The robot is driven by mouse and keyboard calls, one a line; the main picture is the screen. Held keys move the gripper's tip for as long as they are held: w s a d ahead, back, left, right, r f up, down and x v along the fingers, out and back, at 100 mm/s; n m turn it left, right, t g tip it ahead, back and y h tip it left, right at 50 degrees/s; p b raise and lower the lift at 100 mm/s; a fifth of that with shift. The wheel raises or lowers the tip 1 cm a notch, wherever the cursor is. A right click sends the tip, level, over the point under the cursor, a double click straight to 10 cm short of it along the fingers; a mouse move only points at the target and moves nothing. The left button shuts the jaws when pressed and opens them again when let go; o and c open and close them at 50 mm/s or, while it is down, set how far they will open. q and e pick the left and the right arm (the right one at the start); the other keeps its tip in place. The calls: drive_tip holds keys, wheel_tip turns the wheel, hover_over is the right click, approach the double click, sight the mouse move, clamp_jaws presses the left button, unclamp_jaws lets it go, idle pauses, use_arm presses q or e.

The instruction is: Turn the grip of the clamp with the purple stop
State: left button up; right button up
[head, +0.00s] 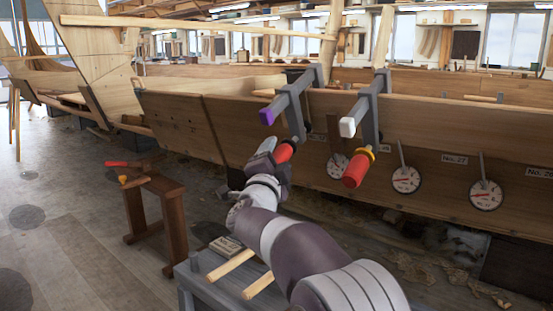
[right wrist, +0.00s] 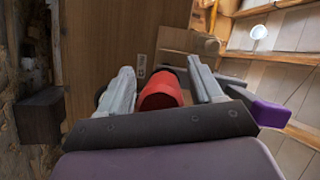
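The clamp (head: 296,108) with the purple stop (head: 267,117) sits over the hull's top plank edge in the head view. Its red grip (head: 285,151) hangs below, partly hidden by my right gripper (head: 273,158). In the right wrist view, the red grip (right wrist: 162,90) lies between the two grey fingers of my right gripper (right wrist: 160,78). The fingers stand apart, with a visible gap at the right of the grip, so the gripper looks open around it. The purple stop (right wrist: 270,113) shows at the right there. My left gripper is out of view.
A second clamp (head: 370,108) with a white stop (head: 347,127) and a red grip (head: 356,168) stands close at the right. Round dials (head: 406,179) hang on the hull (head: 440,130). A wooden stool (head: 160,189) is at the left; a bench (head: 200,283) is below my arm.

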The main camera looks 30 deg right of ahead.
drive_tip(key=p+v, duration=0.3)
drive_tip(key=v, duration=0.9)
drive_tip(key=shift+s+a, duration=0.2)
drive_tip(key=shift+s, duration=0.05)
idle(0.7)
